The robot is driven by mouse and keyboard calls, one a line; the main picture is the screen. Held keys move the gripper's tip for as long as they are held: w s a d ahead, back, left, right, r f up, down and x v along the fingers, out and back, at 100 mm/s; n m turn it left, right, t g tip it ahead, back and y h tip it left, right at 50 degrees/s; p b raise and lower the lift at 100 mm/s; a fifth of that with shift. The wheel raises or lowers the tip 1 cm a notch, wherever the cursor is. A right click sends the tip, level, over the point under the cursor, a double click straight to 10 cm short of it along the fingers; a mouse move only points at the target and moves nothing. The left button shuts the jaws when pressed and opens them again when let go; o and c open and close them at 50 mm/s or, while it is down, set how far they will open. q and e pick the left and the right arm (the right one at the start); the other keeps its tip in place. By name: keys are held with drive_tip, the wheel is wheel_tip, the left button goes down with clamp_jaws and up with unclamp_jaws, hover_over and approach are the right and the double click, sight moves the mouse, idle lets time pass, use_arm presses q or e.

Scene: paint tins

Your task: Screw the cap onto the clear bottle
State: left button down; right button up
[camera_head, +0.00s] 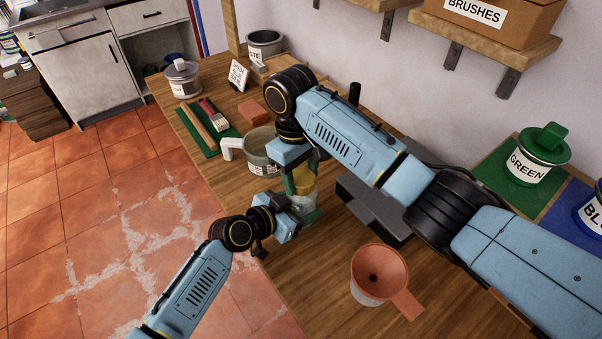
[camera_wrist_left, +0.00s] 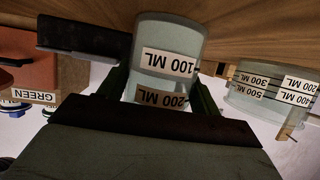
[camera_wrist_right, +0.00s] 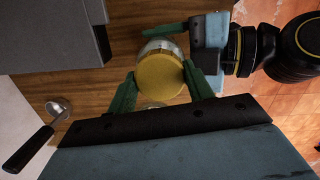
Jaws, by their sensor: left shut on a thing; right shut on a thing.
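The clear bottle (camera_head: 301,203) stands on the wooden bench in the head view. My left gripper (camera_head: 305,209) is shut on its sides. The left wrist view shows the bottle (camera_wrist_left: 168,60) between the green fingers, with its 100 ML and 200 ML labels upside down. The yellow cap (camera_head: 303,184) is directly above the bottle, and my right gripper (camera_head: 299,178) is shut on it from above. The right wrist view shows the cap's round top (camera_wrist_right: 160,78) between the green fingers. I cannot tell whether the cap touches the bottle's neck.
An orange funnel (camera_head: 380,268) sits at the front. A green tin (camera_head: 528,166) stands at the right. The front bench area has free room.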

use_arm(q)
drive_tip(key=shift+f, duration=0.1)
use_arm(e)
drive_tip(key=m, duration=0.4)
drive_tip(key=shift+m, duration=0.4)
drive_tip(key=o, duration=0.9)
drive_tip(key=shift+o, duration=0.2)
drive_tip(key=shift+r, duration=0.15)
wheel_tip(320, 180, up, 3)
drive_tip(key=shift+w+r, duration=0.1)
drive_tip(key=shift+r, duration=0.55)
drive_tip(key=shift+c, duration=0.3)
